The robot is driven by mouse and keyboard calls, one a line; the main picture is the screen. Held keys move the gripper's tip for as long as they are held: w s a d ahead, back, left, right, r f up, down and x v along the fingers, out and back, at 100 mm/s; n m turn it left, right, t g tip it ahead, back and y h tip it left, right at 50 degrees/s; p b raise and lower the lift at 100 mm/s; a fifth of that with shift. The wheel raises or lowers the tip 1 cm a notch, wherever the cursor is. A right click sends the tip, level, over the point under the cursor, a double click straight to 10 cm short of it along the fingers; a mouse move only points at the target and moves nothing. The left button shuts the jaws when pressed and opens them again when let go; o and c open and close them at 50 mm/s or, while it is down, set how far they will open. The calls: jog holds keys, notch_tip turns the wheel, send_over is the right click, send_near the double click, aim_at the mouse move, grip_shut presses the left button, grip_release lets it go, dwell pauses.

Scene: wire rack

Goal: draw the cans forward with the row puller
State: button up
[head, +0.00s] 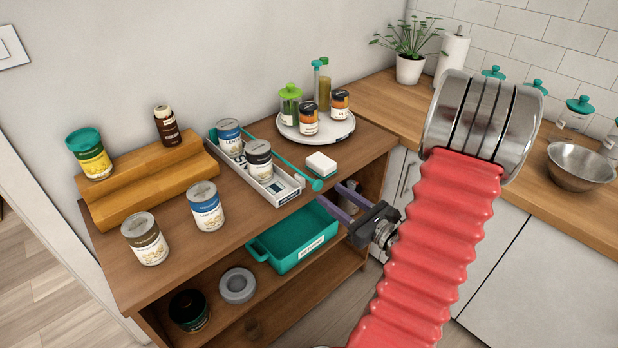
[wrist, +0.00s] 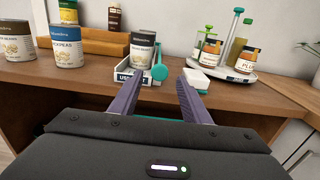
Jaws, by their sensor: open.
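The row puller (head: 292,172) is a teal rod along the far side of a pale tray (head: 283,199), with a round teal end past the tray's front. That round end (wrist: 158,72) shows in the wrist view just beyond my fingertips, roughly midway between them. Two cans stand in the tray, one behind the other: a blue-label can (head: 229,138) at the back and a dark-label can (head: 259,160) in front, which also shows in the wrist view (wrist: 142,46). My gripper (head: 331,196) is open and empty by the shelf's front edge, its purple fingers pointing at the puller's end.
A white sponge-like block (head: 321,163) sits right of the puller's end. A round turntable (head: 316,130) holds jars and bottles behind it. Two loose cans (head: 206,206) (head: 145,238) stand left of the tray near a wooden step (head: 150,182). A teal bin (head: 293,247) is below.

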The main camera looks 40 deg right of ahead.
aim_at(309, 178)
jog(key=w, duration=1)
jog(key=shift+w+a, duration=0.15)
jog(key=shift+w, duration=0.2)
jog(key=shift+c, duration=0.6)
grip_shut()
jog(key=shift+s, duration=0.15)
